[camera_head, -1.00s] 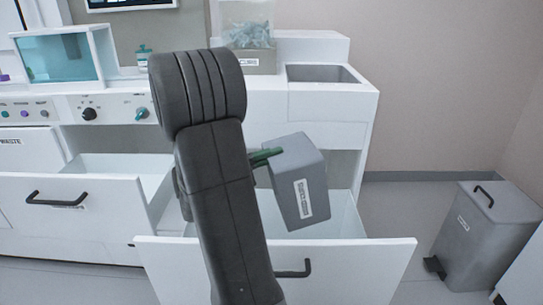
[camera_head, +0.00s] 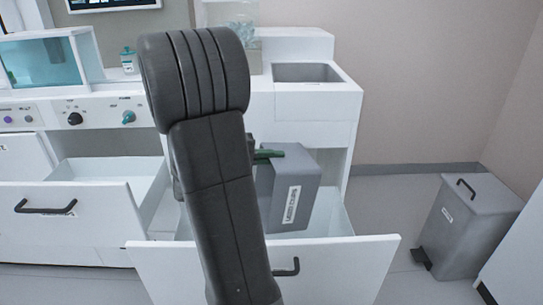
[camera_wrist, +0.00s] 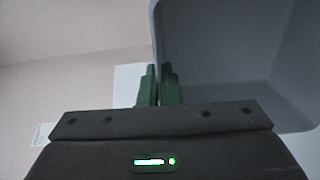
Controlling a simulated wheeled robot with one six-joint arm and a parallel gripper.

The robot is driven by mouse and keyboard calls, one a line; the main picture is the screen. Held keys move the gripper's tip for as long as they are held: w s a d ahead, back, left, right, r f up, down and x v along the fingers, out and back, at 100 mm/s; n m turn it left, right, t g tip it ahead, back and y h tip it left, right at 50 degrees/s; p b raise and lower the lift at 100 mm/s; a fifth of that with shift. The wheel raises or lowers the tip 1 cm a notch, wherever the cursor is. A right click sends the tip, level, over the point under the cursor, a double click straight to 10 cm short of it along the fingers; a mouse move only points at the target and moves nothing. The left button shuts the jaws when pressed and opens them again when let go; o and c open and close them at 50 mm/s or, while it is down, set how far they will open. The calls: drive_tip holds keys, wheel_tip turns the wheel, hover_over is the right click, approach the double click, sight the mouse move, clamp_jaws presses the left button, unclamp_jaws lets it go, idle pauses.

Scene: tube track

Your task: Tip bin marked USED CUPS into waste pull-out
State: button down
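The grey bin (camera_head: 310,180) with a white label (camera_head: 291,204) hangs over the open front pull-out (camera_head: 350,268). A closed grey face is uppermost and no opening shows from the head, so it looks tipped over. The label's words are too small to read surely. In the wrist view the bin (camera_wrist: 235,60) fills the upper right, its hollow inside showing. My gripper (camera_head: 268,154) has green fingers, which also show in the wrist view (camera_wrist: 160,88), closed on the bin's wall. The pull-out's contents are hidden by the bin, its front and my arm.
A second open drawer (camera_head: 85,222) stands at the left. A counter with a grey basin (camera_head: 307,72) is behind. A grey pedal bin (camera_head: 465,225) stands on the floor at the right. Some floor between is free. My arm covers the middle.

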sight(285, 160)
drive_tip(key=shift+w+d+f+y+p, duration=0.1)
drive_tip(key=shift+d+y+p, duration=0.4)
drive_tip(key=shift+y, duration=0.1)
drive_tip(key=shift+w+d+f+g+y+p, duration=0.1)
drive_tip(key=shift+d+f+g+y+p, duration=0.1)
drive_tip(key=shift+d+y+p, duration=0.3)
drive_tip(key=shift+w+d+f+g+y+p, duration=0.1)
drive_tip(key=shift+d+f+g+y+p, duration=0.2)
drive_tip(key=shift+y, duration=0.3)
drive_tip(key=shift+d+f+y, duration=0.15)
drive_tip(key=shift+d+y, duration=0.05)
drive_tip(key=shift+y, duration=0.1)
drive_tip(key=shift+d, duration=0.1)
